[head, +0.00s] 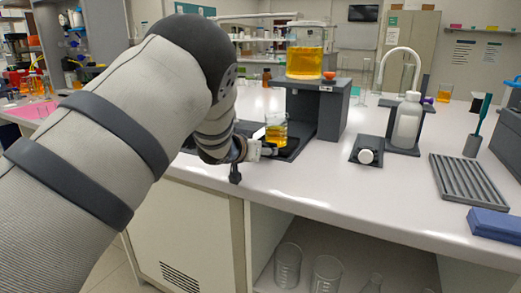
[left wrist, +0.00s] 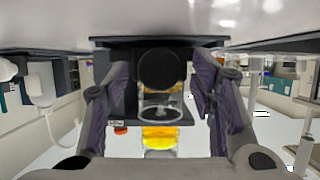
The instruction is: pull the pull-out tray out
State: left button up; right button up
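The dark pull-out tray (head: 291,150) lies under the dark stand on the bench. A small beaker of yellow liquid (head: 276,131) stands on it. In the left wrist view, which is upside down, the tray's dark front edge (left wrist: 110,42) and a round black knob (left wrist: 161,69) face me. My left gripper (left wrist: 160,85) is open, with a purple-padded finger on each side of the knob. I cannot tell whether the pads touch it. In the head view my left gripper (head: 248,160) is at the tray's front, partly hidden by my arm. My right gripper is not in view.
A large beaker of yellow liquid (head: 305,50) stands on the stand (head: 332,105). To its right are a white wash bottle (head: 406,120), a grey ribbed rack (head: 466,181) and a blue block (head: 497,224). The bench front (head: 330,190) is clear. Glassware sits on the shelf below.

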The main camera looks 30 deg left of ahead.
pick_arm(q)
jog(key=v, duration=1.2)
